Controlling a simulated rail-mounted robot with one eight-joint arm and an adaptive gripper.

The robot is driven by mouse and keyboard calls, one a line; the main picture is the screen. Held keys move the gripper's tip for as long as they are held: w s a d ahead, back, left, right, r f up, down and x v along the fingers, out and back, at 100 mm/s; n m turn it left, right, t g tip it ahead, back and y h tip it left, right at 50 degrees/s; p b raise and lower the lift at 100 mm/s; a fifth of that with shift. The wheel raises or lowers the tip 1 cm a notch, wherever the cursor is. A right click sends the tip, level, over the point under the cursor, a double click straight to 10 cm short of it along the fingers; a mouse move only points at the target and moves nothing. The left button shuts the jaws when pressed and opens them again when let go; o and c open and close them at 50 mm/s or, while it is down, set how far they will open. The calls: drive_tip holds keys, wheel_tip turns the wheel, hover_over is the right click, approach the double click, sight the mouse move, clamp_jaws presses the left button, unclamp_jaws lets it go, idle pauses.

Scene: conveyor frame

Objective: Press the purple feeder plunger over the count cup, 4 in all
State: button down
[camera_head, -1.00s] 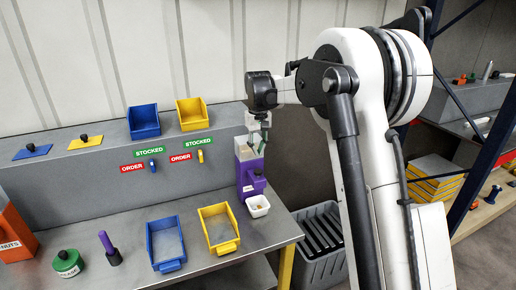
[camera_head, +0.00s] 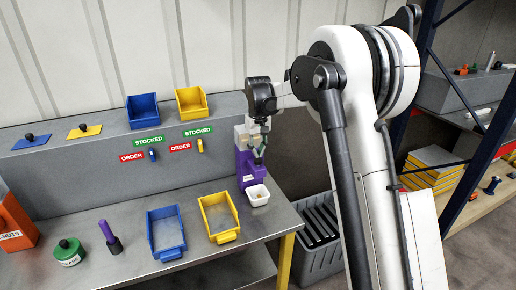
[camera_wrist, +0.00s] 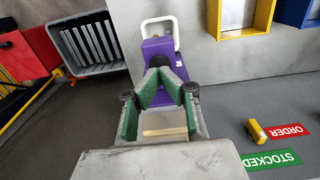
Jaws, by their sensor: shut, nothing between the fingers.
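The purple feeder (camera_head: 244,170) stands at the right end of the steel bench. The white count cup (camera_head: 257,195) sits at its front foot; its contents are too small to tell. My gripper (camera_head: 259,157) is shut and empty, pointing down at the feeder's front. In the wrist view its green-padded fingertips (camera_wrist: 159,75) meet in front of the purple body (camera_wrist: 165,51). A dark part, likely the plunger, shows just beyond the tips and is mostly hidden by them. I cannot tell whether they touch it. The cup's white rim (camera_wrist: 143,29) shows past the feeder.
Blue (camera_head: 166,255) and yellow (camera_head: 224,238) trays lie on the bench left of the cup. A green round container (camera_head: 68,252) and a purple-handled tool (camera_head: 108,236) stand farther left. A grey crate (camera_head: 318,252) is on the floor at right. A grey raised ledge (camera_head: 80,172) runs behind.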

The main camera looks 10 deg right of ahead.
sight(258, 160)
drive_tip(key=shift+f, duration=0.5)
drive_tip(key=shift+f+b, duration=0.95)
drive_tip(key=shift+f, duration=0.15)
drive_tip(key=shift+r, duration=0.1)
drive_tip(key=shift+r+p, duration=1.25)
drive_tip(key=shift+r, duration=1.85)
